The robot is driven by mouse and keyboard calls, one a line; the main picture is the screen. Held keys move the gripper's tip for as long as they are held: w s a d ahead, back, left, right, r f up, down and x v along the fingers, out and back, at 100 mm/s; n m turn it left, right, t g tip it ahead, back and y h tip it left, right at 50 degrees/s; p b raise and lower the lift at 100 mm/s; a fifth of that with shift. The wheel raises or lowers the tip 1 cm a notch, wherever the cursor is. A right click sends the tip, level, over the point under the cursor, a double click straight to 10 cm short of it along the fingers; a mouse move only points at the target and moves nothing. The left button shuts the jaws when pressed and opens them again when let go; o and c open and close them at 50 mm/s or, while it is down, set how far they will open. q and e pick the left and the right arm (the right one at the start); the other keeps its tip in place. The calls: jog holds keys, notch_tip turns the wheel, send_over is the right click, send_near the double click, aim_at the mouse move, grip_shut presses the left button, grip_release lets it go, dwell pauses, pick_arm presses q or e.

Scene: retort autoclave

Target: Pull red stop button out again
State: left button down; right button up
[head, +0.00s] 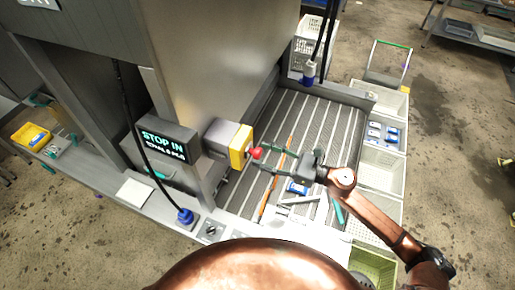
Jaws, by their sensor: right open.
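The red stop button (256,153) sticks out from the yellow face (238,147) of a grey box on the machine's side. A dark display (165,139) left of it reads "STOP IN" with a smaller line below. My right gripper (268,154) comes in from the right, its fingers open and pointing left at the button. The fingertips are at or close beside the button; whether they touch it I cannot tell. My left gripper is not in view.
A ribbed conveyor bed (305,125) lies behind and below the gripper, with a blue item (297,188) and an orange rod on it. Crates (381,168) line its right side. A tall steel housing (215,60) rises behind the button. A black cable hangs at left.

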aim_at(253, 152)
jog(key=shift+p+x, duration=0.4)
jog(key=shift+x, duration=0.95)
jog(key=shift+c, duration=0.4)
grip_shut()
